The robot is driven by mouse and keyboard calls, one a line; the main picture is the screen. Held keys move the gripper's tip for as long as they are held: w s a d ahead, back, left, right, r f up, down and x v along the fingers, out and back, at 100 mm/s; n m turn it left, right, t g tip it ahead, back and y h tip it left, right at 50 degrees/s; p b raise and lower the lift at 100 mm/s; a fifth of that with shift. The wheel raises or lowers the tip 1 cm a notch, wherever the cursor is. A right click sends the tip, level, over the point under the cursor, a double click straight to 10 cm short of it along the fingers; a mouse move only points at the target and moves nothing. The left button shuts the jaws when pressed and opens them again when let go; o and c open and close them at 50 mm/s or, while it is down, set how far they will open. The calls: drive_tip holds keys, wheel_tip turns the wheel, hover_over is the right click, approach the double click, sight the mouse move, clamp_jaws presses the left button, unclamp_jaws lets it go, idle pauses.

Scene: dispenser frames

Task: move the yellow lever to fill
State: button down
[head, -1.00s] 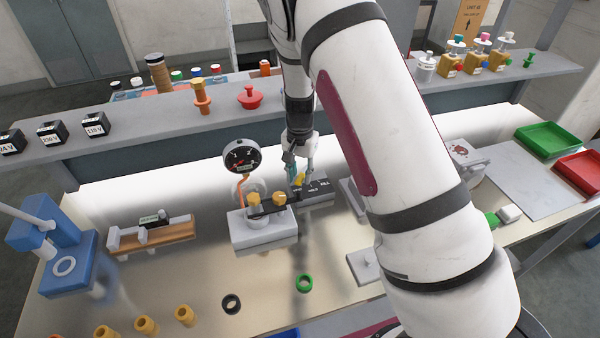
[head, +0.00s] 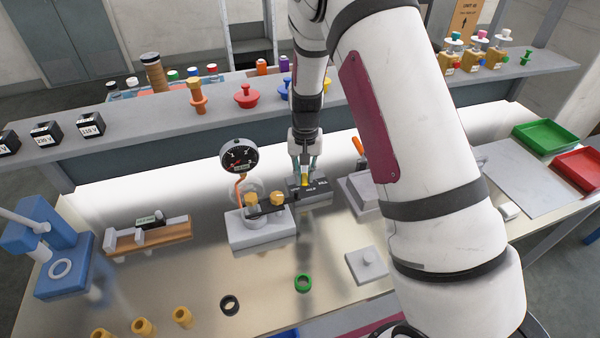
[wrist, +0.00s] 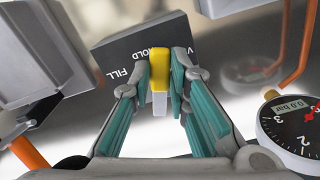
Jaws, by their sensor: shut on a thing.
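The yellow lever (wrist: 160,65) stands up from a dark grey valve block (wrist: 115,50) with white lettering. In the wrist view FILL is readable to the left of the lever, HOLD is right beside it, and a word starting with V is partly covered. My gripper (wrist: 165,82) has its teal fingers closed on both sides of the lever. The lever stands about at HOLD, apart from FILL. In the head view my gripper (head: 305,170) comes down from above onto the lever (head: 305,179), which is small and partly hidden by the fingers.
A round gauge (head: 239,157) on an orange tube and a grey base with yellow knobs (head: 278,198) stand left of the block. A grey unit with an orange handle (head: 358,146) stands to the right. A shelf (head: 200,112) runs behind.

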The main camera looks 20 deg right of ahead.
drive_tip(key=d+n, duration=0.1)
drive_tip(key=n, duration=0.2)
drive_tip(key=d+n+b, duration=0.1)
drive_tip(key=n, duration=0.1)
drive_tip(key=shift+d+n, duration=0.3)
drive_tip(key=shift+d, duration=0.05)
drive_tip(key=n, duration=0.1)
drive_tip(key=d+n, duration=0.1)
drive_tip(key=n, duration=0.1)
drive_tip(key=shift+w+d+b, duration=0.15)
drive_tip(key=shift+d+b, duration=0.1)
drive_tip(key=shift+b, duration=0.05)
drive_tip(key=shift+w+d+n, duration=0.2)
drive_tip(key=shift+d+n, duration=0.05)
drive_tip(key=shift+n, duration=0.55)
drive_tip(key=shift+w+d+n, duration=0.15)
drive_tip(key=shift+d+n, duration=0.1)
drive_tip(key=shift+n, duration=0.55)
drive_tip(key=c, duration=1.5)
unclamp_jaws()
drive_tip(key=shift+r, duration=0.15)
wheel_tip(320, 180, up, 12)
drive_tip(key=shift+f, duration=0.1)
